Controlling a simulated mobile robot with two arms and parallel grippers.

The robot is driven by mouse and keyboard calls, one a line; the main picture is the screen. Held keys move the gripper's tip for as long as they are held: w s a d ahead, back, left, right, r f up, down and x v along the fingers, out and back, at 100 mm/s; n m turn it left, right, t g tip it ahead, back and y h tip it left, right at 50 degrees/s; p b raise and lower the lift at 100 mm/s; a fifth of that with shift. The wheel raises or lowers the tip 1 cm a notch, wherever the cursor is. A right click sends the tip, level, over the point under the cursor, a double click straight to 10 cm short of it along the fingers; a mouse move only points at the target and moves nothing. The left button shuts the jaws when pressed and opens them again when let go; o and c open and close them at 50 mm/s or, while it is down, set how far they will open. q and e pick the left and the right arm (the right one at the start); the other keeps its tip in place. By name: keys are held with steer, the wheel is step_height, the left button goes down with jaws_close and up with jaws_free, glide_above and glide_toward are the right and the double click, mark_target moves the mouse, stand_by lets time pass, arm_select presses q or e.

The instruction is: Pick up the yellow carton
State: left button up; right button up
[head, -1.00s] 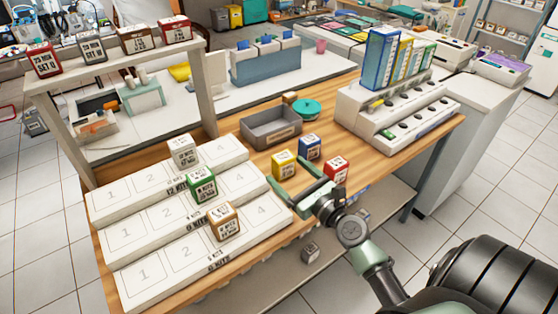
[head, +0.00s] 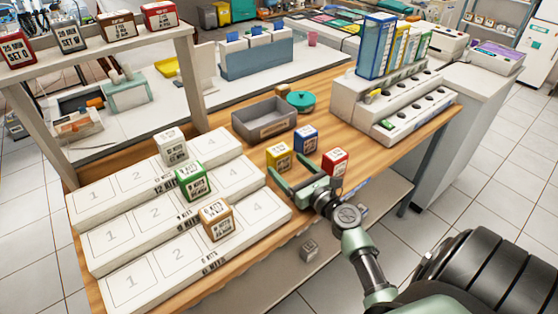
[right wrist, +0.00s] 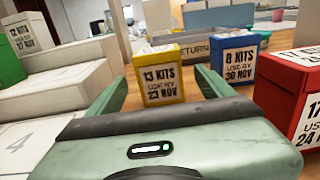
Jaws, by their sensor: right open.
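The yellow carton (head: 279,155) stands upright on the wooden table, left of the blue carton (head: 306,139) and the red carton (head: 335,161). In the right wrist view the yellow carton (right wrist: 160,75) reads "13 KITS" and stands ahead, between the two finger lines. My right gripper (head: 290,180) is open and empty, low over the table just in front of the yellow carton. Its fingers point towards the carton, which looks not gripped. My left gripper is not in view.
The blue carton (right wrist: 234,57) and red carton (right wrist: 292,92) stand close on the right. A stepped white rack (head: 240,208) with white, green and brown cartons is on the left. A grey tray (head: 247,131) and teal round object (head: 300,102) lie behind.

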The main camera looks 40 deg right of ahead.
mark_target(284, 161)
steer(key=w, duration=0.5)
steer(key=shift+w, duration=0.1)
steer(key=shift+r, duration=0.1)
steer(key=c, duration=1.5)
